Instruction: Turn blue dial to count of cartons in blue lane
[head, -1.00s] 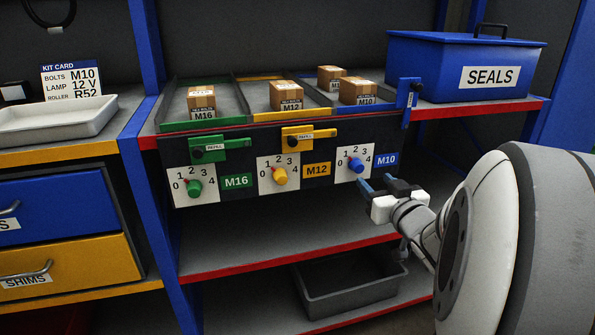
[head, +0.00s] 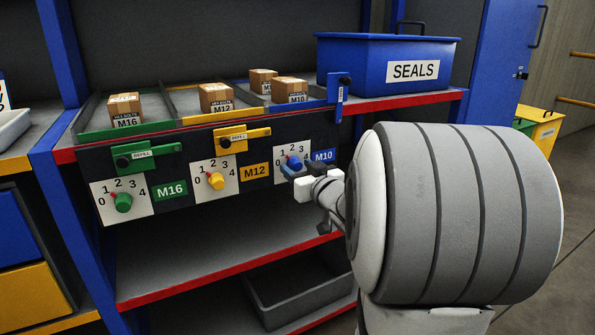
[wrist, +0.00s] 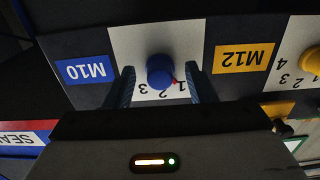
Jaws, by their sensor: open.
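The blue dial (head: 295,162) sits on a white 0–4 plate beside the blue M10 label (head: 324,156). In the wrist view, the dial (wrist: 159,72) lies between the open fingers of my gripper (wrist: 163,86), with a visible gap on each side. Its red mark points toward the 1. In the head view, my gripper (head: 298,170) is at the dial and partly covers its plate. Two cartons show in the blue lane (head: 312,103): a front carton (head: 290,90) labelled M10 and a rear carton (head: 263,80) farther back.
The green dial (head: 123,202) and yellow dial (head: 216,181) are to the left on the same panel. Green and yellow REFILL levers lie level above them; the blue lever (head: 340,94) stands upright. A blue SEALS box (head: 385,62) is at right. A grey bin (head: 290,290) sits below.

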